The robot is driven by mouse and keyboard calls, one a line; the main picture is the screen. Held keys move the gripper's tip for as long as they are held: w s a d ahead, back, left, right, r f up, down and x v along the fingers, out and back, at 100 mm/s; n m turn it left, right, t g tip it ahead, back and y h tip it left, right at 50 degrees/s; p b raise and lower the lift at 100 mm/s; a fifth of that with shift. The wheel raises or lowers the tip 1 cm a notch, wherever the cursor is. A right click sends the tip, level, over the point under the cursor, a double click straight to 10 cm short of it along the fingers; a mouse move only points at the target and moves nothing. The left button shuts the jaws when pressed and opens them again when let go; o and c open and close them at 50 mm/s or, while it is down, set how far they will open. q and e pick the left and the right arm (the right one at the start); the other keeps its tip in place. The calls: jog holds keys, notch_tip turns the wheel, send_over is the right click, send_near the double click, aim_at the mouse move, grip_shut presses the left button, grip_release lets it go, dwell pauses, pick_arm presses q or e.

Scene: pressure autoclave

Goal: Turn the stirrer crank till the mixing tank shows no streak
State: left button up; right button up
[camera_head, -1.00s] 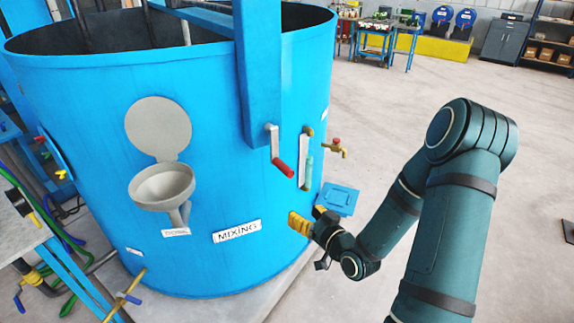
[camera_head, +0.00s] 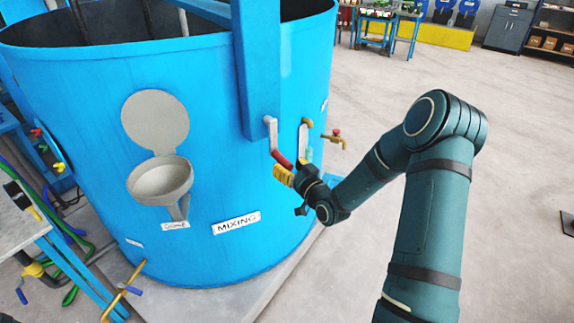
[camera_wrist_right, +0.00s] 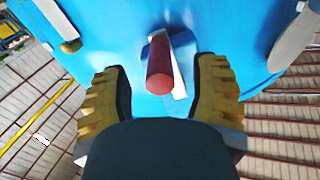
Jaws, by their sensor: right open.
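The blue mixing tank (camera_head: 90,130) fills the left of the head view, with a MIXING label (camera_head: 236,223) on its wall. The stirrer crank (camera_head: 272,138) hangs on the blue upright, its red handle (camera_head: 282,159) at the lower end. My right gripper (camera_head: 283,174) is just below the handle. In the right wrist view its yellow fingers (camera_wrist_right: 160,88) are open, one on each side of the red handle (camera_wrist_right: 159,72), with gaps between. A sight glass (camera_head: 303,142) stands right of the crank, partly hidden by the gripper. My left gripper is not in view.
A brass tap (camera_head: 335,138) juts from the tank's right side. A grey funnel (camera_head: 160,180) with a raised lid sticks out from the front wall. Pipes and hoses lie at lower left. The floor (camera_head: 500,130) at right is open.

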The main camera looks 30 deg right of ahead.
jog(key=shift+w, duration=0.6)
grip_shut()
